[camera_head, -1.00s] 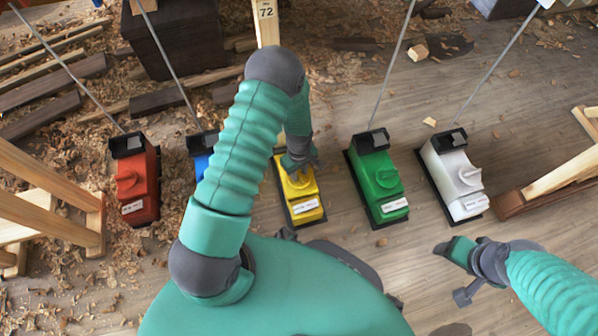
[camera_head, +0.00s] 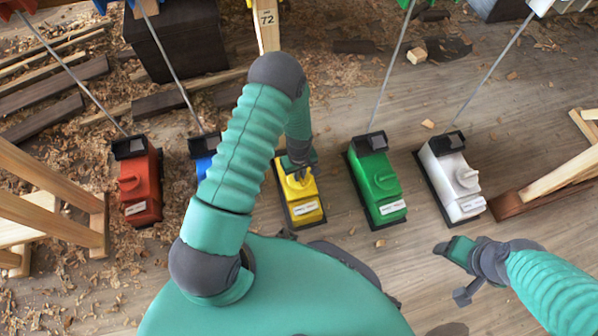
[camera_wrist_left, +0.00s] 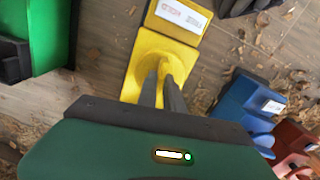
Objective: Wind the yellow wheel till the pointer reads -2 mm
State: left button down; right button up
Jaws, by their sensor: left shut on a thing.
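The yellow winch box with its yellow wheel (camera_wrist_left: 160,72) sits on the floor, in the middle of the head view (camera_head: 304,205). My left gripper (camera_head: 299,172) comes down on the wheel from above. In the left wrist view its two dark fingers (camera_wrist_left: 164,92) are close together on the wheel's raised grip. The pointer and its scale cannot be made out in these frames. My right gripper (camera_head: 450,272) hangs free over bare floor at the lower right, touching nothing; its finger gap is hard to judge.
A red box (camera_head: 140,188) and a partly hidden blue box (camera_head: 203,160) stand to the left. A green box (camera_head: 378,185) and a white box (camera_head: 455,180) stand to the right. Thin rods rise from several boxes. Wooden trestles (camera_head: 45,210) flank the row.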

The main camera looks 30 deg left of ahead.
pick_arm(q)
jog(key=m+p, duration=0.2)
jog(key=shift+r+m, duration=0.25)
jog(key=shift+m, duration=0.15)
jog(key=m+p, duration=0.2)
jog(key=shift+m, duration=0.4)
jog(key=m+p, duration=0.2)
jog(key=m, duration=0.1)
jog(key=shift+f, duration=0.1)
jog(key=shift+f+m+p, duration=0.1)
jog(key=shift+m+p, duration=0.4)
jog(key=shift+m, duration=1.2)
jog(key=c, duration=1.5)
grip_release()
